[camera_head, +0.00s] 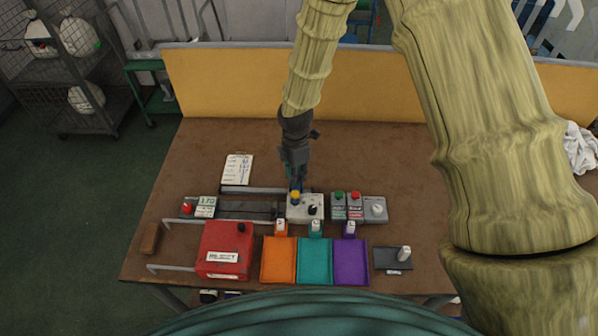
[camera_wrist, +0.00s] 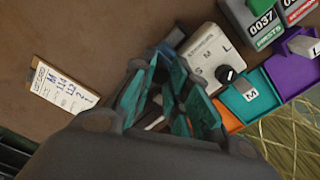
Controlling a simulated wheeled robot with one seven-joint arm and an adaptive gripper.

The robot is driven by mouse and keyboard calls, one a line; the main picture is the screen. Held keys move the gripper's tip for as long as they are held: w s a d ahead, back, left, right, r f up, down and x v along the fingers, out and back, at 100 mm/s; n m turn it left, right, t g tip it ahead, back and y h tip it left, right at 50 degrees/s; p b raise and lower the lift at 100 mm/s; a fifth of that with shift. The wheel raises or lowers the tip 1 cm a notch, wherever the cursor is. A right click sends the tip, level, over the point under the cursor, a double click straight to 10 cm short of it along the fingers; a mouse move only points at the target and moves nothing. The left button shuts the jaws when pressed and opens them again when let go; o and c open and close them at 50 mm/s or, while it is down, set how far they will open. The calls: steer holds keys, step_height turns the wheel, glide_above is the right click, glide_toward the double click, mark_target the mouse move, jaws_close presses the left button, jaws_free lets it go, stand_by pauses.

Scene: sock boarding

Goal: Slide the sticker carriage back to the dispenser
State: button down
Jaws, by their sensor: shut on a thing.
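My gripper (camera_head: 296,187) points down at the back left corner of the pale dispenser box (camera_head: 305,212), which has a black dial and S, M, L marks. The box also shows in the wrist view (camera_wrist: 212,62). My teal fingers (camera_wrist: 168,100) are shut on a small part that they mostly hide; by its place it seems to be the sticker carriage's grip. A small yellow and blue piece (camera_head: 295,197) shows just below the fingertips. A dark rail (camera_head: 250,190) runs left from there, behind a dark belt (camera_head: 245,210). Contact between carriage and box cannot be seen.
Orange (camera_head: 279,262), teal (camera_head: 315,262) and purple (camera_head: 351,262) trays stand in front. A red press (camera_head: 225,250) is at left. Counters with green and red buttons (camera_head: 346,206) stand right of the box. A paper card (camera_head: 238,169) lies behind.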

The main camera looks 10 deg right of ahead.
steer(key=shift+d, duration=0.2)
steer(key=c, duration=1.3)
jaws_free()
steer(key=shift+d, duration=0.15)
steer(key=shift+a+r, duration=0.1)
steer(key=shift+a, duration=0.1)
step_height(320, 180, up, 12)
steer(key=shift+d+f, duration=0.1)
